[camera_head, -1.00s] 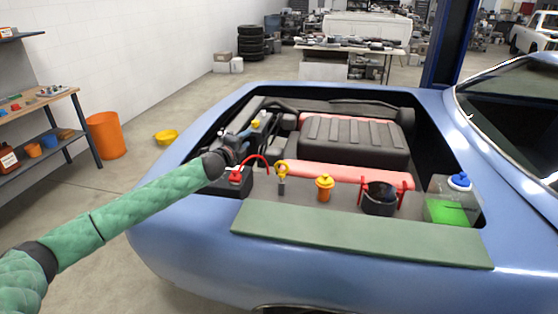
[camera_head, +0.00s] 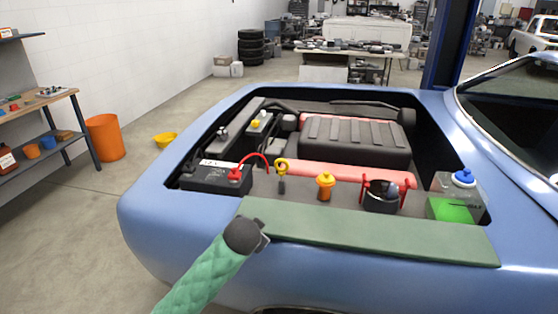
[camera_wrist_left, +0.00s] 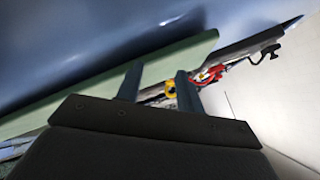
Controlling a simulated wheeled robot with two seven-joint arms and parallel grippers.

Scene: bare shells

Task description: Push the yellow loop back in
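The yellow loop (camera_head: 282,165) stands upright in the engine bay, on top of a short dark stem, between the battery (camera_head: 215,178) and the orange-yellow cap (camera_head: 325,183). A bit of yellow (camera_wrist_left: 170,90), likely the loop, shows small between my fingers in the left wrist view. My left gripper (camera_head: 264,232) is over the near fender, by the left end of the green mat (camera_head: 370,238), nearer than the loop and apart from it. Its two fingers (camera_wrist_left: 158,84) are spread with nothing held. My right gripper is not in view.
A red cable (camera_head: 255,158) arches from the battery just left of the loop. A black cup-like part with red handles (camera_head: 381,195) and a tank of green fluid (camera_head: 455,205) stand to the right. The mat's top is clear.

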